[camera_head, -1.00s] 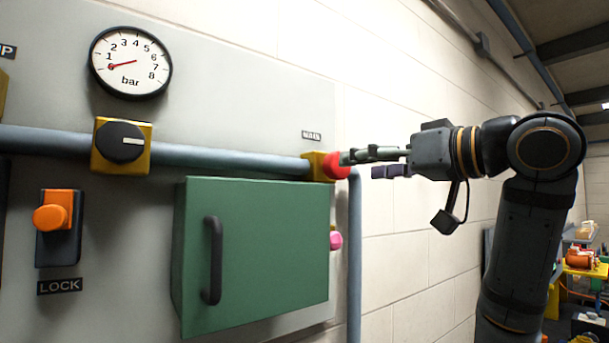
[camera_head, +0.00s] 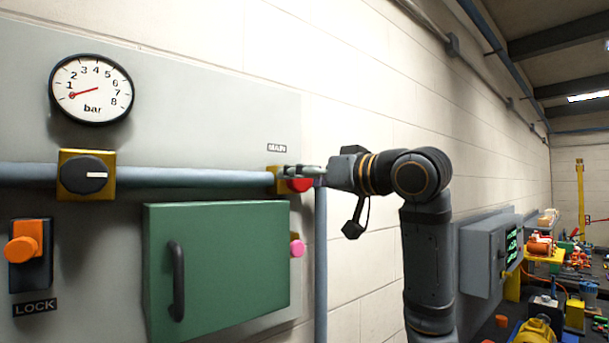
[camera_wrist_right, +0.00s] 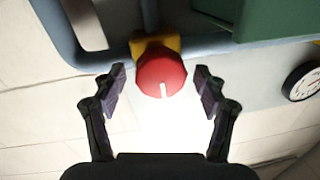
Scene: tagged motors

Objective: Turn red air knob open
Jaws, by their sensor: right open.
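The red air knob (camera_head: 299,185) sits on a yellow valve block (camera_head: 275,178) on the grey-blue pipe, under the MAIN label. In the right wrist view the red knob (camera_wrist_right: 162,74) shows a white mark pointing toward the bottom of the picture. My right gripper (camera_head: 295,174) is at the knob in the head view, partly covering it. In the right wrist view my right gripper (camera_wrist_right: 160,88) is open, with one finger on each side of the knob and a visible gap at both sides. My left gripper is not in view.
A green cabinet (camera_head: 220,255) with a dark handle hangs below the pipe. A pink button (camera_head: 297,248) is at its right side. A black knob (camera_head: 86,174) and an orange lock (camera_head: 25,242) are at left.

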